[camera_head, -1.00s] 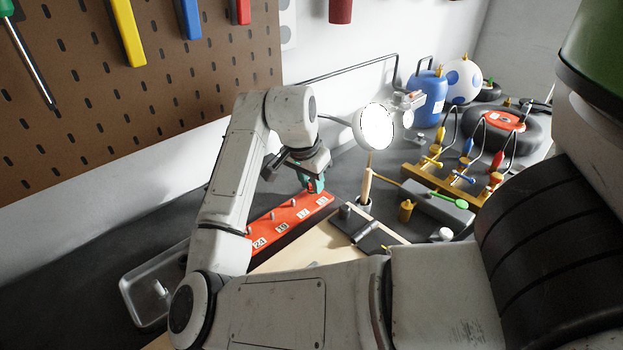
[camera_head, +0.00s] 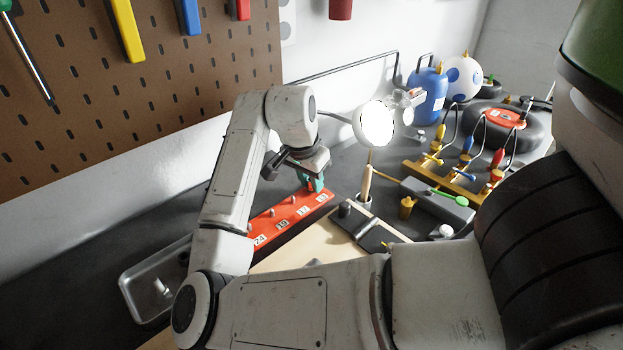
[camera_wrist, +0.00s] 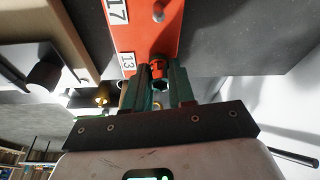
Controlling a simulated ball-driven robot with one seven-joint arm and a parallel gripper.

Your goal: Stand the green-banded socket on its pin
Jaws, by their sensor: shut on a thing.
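A red rail (camera_head: 262,228) with upright metal pins and white number labels lies on the bench. It also shows in the wrist view (camera_wrist: 140,40), with labels 17 and 13 and a bare pin by the 17. My gripper (camera_head: 316,184) is at the rail's far right end, by the 13 label.
A metal tray (camera_head: 128,290) with a small shiny piece (camera_head: 161,287) stands at the left. A lit round lamp (camera_head: 374,124) is behind and right of my gripper. A wooden board (camera_head: 325,230), a wooden-handled tool (camera_head: 366,184) and a yellow rack (camera_head: 440,178) are to the right.

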